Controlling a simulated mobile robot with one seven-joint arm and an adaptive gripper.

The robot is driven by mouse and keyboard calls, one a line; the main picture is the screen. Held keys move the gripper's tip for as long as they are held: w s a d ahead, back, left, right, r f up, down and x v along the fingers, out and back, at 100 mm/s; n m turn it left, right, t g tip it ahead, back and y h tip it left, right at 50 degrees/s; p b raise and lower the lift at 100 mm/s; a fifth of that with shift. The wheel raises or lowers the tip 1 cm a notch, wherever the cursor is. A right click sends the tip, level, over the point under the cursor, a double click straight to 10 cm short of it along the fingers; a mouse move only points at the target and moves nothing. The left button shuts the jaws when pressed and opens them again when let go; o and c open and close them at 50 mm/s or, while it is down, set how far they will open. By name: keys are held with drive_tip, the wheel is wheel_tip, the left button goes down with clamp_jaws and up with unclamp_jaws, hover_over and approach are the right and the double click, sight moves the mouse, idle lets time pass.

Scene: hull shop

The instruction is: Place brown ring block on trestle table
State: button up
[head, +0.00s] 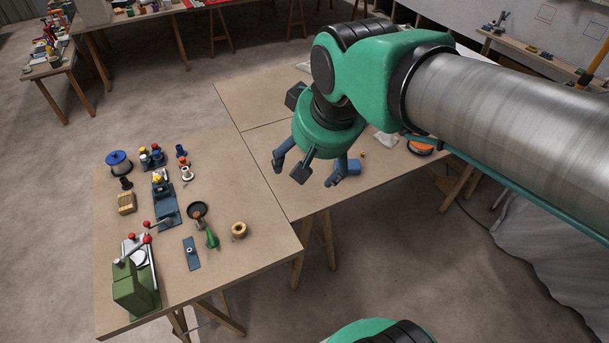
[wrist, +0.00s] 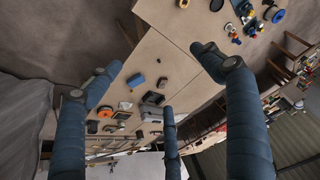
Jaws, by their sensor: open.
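The brown ring block (head: 239,230), a short tan-brown ring with a dark hole, sits near the right edge of the left trestle table (head: 255,262). In the wrist view a small tan round thing (wrist: 184,3) at the top edge looks like it, partly cut off. A second trestle table (head: 245,95) adjoins behind and to the right. My gripper (head: 311,172) is open and empty above that second table, to the right of and beyond the ring block. In the wrist view its blue fingers (wrist: 160,75) are spread wide with nothing between them. My arm hides part of the second table.
The left table carries a green press (head: 133,288), a blue spool (head: 118,160), a dark pan (head: 198,211), a brown block (head: 126,203) and several small parts. An orange round tool (head: 420,147) lies on the second table. The left table's front right corner is bare.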

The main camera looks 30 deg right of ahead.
drive_tip(key=s+a+f+n, duration=0.1)
drive_tip(key=s+f, duration=0.2)
drive_tip(key=s, duration=0.4)
drive_tip(key=shift+a, duration=0.25)
idle(1.0)
